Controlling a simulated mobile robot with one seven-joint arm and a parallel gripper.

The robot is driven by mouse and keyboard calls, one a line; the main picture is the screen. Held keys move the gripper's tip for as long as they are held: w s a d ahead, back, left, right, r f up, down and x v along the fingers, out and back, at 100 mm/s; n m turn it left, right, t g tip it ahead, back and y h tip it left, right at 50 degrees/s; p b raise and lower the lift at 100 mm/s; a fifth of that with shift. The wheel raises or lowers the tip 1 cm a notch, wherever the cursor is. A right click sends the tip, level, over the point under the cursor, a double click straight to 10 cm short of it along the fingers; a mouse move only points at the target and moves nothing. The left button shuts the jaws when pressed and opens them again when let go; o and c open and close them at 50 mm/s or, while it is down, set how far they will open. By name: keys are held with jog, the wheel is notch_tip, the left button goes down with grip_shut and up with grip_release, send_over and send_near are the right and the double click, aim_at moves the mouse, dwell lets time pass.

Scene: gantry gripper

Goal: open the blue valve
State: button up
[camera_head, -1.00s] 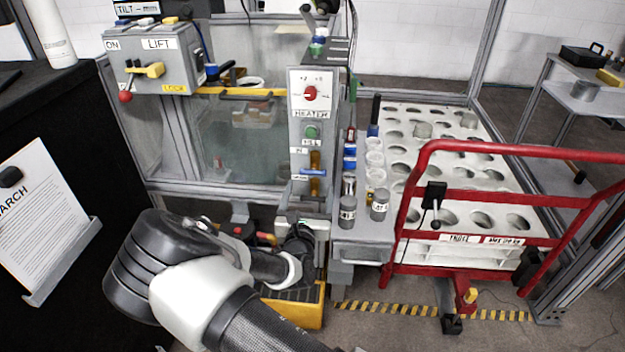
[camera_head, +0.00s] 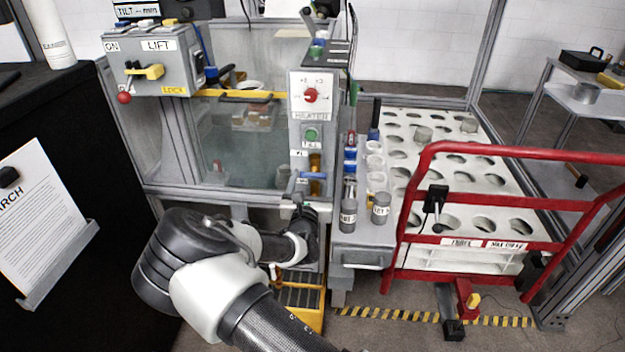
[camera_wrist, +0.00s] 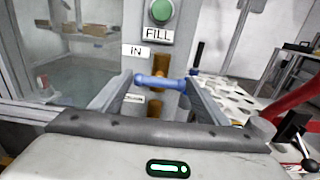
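The blue valve (camera_head: 312,175) is a horizontal blue handle low on the front of the grey control column, below the FILL button. In the wrist view the blue valve (camera_wrist: 160,82) lies crosswise just ahead, spanning most of the gap between my fingertips. My gripper (camera_wrist: 166,80) is open, one finger toward each end of the handle. I cannot tell whether either finger touches it. In the head view my gripper (camera_head: 298,204) is just below the valve, partly hidden by my wrist.
The green FILL button (camera_head: 311,134) and red heater knob (camera_head: 311,95) are above the valve. A glass tank (camera_head: 235,150) is to the left. Labelled grey cylinders (camera_head: 348,212) stand on a ledge to the right. A red-railed cart (camera_head: 430,185) stands further right.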

jog(key=shift+r+p, duration=0.1)
jog(key=shift+p, duration=0.3)
jog(key=n+p, duration=0.2)
jog(key=p, duration=0.1)
jog(key=shift+r+n, duration=0.15)
jog(key=shift+n, duration=0.25)
jog(key=n+p, duration=0.3)
jog(key=shift+n+p, duration=0.3)
jog(key=n+p, duration=0.1)
jog(key=n, duration=0.1)
jog(key=shift+f+n+p, duration=0.2)
jog(key=shift+n+p, duration=0.1)
jog(key=shift+n, duration=0.1)
jog(key=n+p, duration=0.2)
jog(key=n, duration=0.6)
jog(key=shift+f, duration=0.2)
jog(key=shift+n, duration=0.5)
jog(key=o, duration=0.8)
